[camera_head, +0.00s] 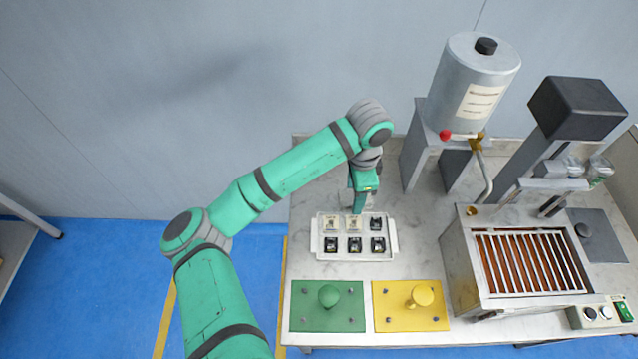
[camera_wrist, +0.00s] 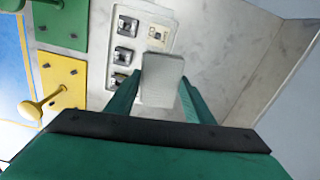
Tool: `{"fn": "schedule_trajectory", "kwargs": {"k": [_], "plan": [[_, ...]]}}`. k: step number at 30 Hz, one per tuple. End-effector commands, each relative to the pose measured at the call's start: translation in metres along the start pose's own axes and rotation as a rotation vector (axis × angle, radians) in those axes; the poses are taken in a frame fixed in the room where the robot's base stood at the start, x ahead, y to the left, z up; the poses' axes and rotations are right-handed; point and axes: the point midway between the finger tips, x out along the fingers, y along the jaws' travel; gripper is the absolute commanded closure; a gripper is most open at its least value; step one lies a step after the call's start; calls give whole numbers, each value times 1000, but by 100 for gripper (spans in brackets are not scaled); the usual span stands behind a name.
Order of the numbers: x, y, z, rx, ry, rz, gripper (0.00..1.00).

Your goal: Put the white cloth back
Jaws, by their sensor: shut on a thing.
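The white cloth (camera_wrist: 162,82) shows in the wrist view as a pale, flat, rectangular piece. My gripper (camera_head: 358,207) is shut on it, with one green finger on each side. In the head view my gripper is just behind the white tray (camera_head: 394,246), and the cloth is mostly hidden there by the fingers. I cannot tell whether the cloth touches the worktop. In the wrist view the cloth covers part of the tray's near end.
The tray holds several small parts, two pale and the others dark. In front are a green plate (camera_head: 306,314) and a yellow plate (camera_head: 393,312), each with a raised knob. A grey canister (camera_head: 455,85) and a slatted metal box (camera_head: 462,275) stand right. Bare worktop (camera_head: 420,215) lies right of the tray.

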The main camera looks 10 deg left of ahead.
Motion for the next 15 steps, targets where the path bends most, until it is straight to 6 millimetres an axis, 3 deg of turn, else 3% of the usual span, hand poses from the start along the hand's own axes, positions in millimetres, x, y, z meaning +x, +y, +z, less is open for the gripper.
{"fn": "schedule_trajectory", "kwargs": {"k": [7,15], "plan": [[-15,-26,19,116,3,8,73],[3,-65,43,123,1,9,73]]}}
